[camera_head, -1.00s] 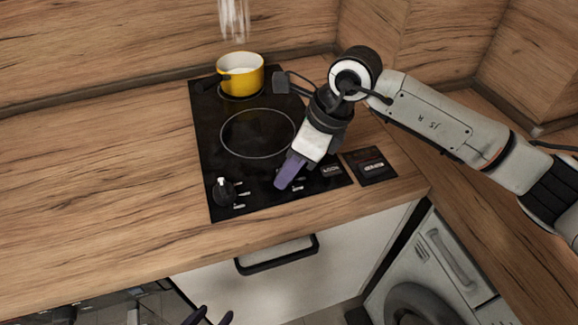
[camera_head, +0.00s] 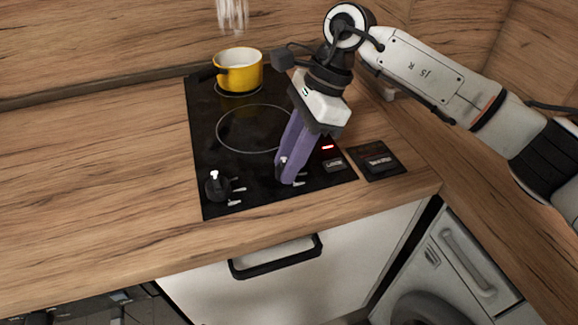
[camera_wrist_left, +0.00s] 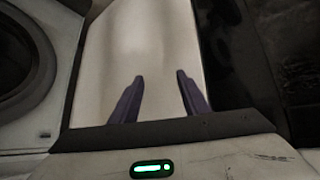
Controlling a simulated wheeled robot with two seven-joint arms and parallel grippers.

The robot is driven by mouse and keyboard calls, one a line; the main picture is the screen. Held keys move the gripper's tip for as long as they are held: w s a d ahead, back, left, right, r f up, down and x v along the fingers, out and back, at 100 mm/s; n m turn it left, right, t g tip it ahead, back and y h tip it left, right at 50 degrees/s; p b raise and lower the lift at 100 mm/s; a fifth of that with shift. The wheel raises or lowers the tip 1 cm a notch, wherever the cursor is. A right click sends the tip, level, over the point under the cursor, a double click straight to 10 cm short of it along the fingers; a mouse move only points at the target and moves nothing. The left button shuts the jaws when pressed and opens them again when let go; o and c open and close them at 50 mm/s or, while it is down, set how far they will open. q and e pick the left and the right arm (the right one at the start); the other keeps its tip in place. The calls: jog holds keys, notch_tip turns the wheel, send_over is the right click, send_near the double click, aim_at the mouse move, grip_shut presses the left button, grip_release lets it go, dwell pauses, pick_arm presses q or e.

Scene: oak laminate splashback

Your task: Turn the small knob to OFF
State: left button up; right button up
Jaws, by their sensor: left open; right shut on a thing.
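The small knob (camera_head: 284,166) is at the front right of the black hob, mostly hidden by my fingers; only a white mark and a bit of dark body show. My right gripper (camera_head: 286,175) reaches down from the back right, its purple fingers closed around this knob. I cannot read which label the knob points at. A larger black knob (camera_head: 217,186) with a white mark stands free at the hob's front left, with small white labels to its right. My left gripper (camera_wrist_left: 160,98) is open and empty in the left wrist view, in front of a pale panel.
The black hob (camera_head: 210,130) is set in the wooden worktop (camera_head: 100,170). A yellow pot (camera_head: 239,71) stands at its back left. A red light (camera_head: 328,147) glows near the right edge. A dark panel (camera_head: 392,168) lies right of the hob. A drawer handle (camera_head: 275,258) projects below.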

jog(key=shift+w+r+n+g+b, duration=0.15)
jog(key=shift+n+g+b, duration=0.3)
jog(key=shift+n, duration=1.05)
jog(key=o, duration=1)
jog(key=v, duration=1)
jog(key=shift+w+a+r, duration=0.1)
jog(key=shift+w+a, duration=0.05)
jog(key=shift+a, duration=0.1)
